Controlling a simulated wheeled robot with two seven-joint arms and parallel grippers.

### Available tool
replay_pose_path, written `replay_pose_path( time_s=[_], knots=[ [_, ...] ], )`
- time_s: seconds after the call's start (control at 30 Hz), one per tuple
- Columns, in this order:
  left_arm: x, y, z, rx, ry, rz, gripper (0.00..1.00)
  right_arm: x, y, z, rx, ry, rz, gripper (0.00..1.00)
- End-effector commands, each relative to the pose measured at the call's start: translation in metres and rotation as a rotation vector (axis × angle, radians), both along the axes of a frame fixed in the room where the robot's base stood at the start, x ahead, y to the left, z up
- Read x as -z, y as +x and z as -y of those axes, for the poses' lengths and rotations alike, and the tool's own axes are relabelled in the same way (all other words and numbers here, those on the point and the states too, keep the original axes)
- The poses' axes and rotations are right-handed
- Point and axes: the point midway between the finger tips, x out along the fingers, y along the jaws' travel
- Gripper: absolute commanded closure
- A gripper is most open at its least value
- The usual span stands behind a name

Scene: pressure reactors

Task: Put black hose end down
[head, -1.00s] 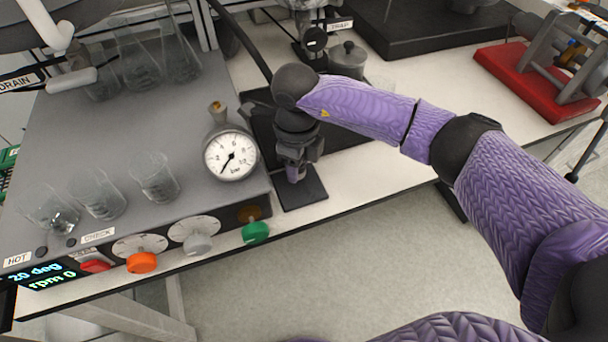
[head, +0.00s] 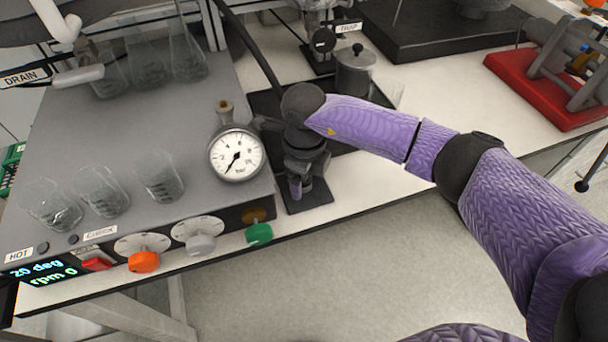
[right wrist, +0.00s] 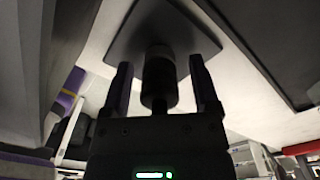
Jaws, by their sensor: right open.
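The black hose (head: 248,45) comes down from the top of the head view and passes behind my right wrist. In the right wrist view, its dark cylindrical end (right wrist: 158,78) stands between my right gripper's fingers (right wrist: 158,68), with a gap on each side. The end seems to meet a small dark square pad (right wrist: 185,30), but contact is hard to judge. In the head view my right gripper (head: 297,185) points down over this pad (head: 318,193) at the bench's front edge, and hides the hose end. My left gripper is not in view.
A pressure gauge (head: 237,155) stands close left of my right gripper on the grey reactor unit (head: 180,120), with glass beakers and coloured knobs. A metal pot (head: 354,72) is behind my wrist. A red stand (head: 548,90) is far right. White bench lies clear right of the pad.

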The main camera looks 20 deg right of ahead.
Motion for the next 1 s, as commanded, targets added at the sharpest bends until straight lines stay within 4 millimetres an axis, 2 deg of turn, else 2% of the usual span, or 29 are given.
replay_pose_path(
  time_s=[0.3,0.43,0.6,1.0],
  knots=[
    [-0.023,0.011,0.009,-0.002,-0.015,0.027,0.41,-0.087,0.001,0.000,0.000,0.000,0.006,0.22],
    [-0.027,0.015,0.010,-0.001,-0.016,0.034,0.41,-0.110,0.001,0.000,-0.001,0.000,0.004,0.22],
    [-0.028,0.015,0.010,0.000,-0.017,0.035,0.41,-0.119,0.000,0.000,0.000,-0.001,0.001,0.22],
    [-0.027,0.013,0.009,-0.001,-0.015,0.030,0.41,-0.118,0.000,0.000,0.000,-0.001,0.001,0.22]
  ],
)
